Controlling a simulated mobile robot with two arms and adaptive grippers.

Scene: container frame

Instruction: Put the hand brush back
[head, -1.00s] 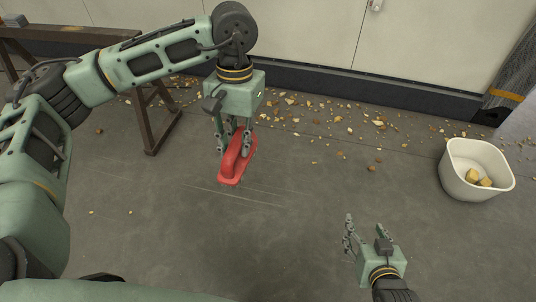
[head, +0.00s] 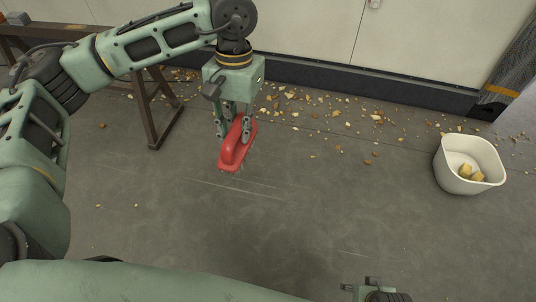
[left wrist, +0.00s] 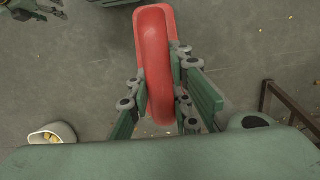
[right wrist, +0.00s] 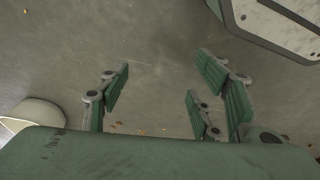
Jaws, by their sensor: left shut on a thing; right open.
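The hand brush (head: 233,150) is red with a raised handle. My left gripper (head: 234,128) is shut on its handle, and the brush hangs below the fingers in the head view. In the left wrist view the red brush (left wrist: 156,60) runs lengthwise between the fingers (left wrist: 160,100). The bristles are mostly hidden under the red body. My right gripper (head: 365,290) is at the bottom edge of the head view, partly cut off. In the right wrist view its fingers (right wrist: 165,95) are spread apart with nothing between them.
A white bin (head: 470,164) with yellowish chunks stands on the floor at the right. Crumbs (head: 330,113) lie scattered along the wall. A brown trestle (head: 152,110) stands at the left behind my left arm. The middle of the grey floor (head: 300,210) is clear.

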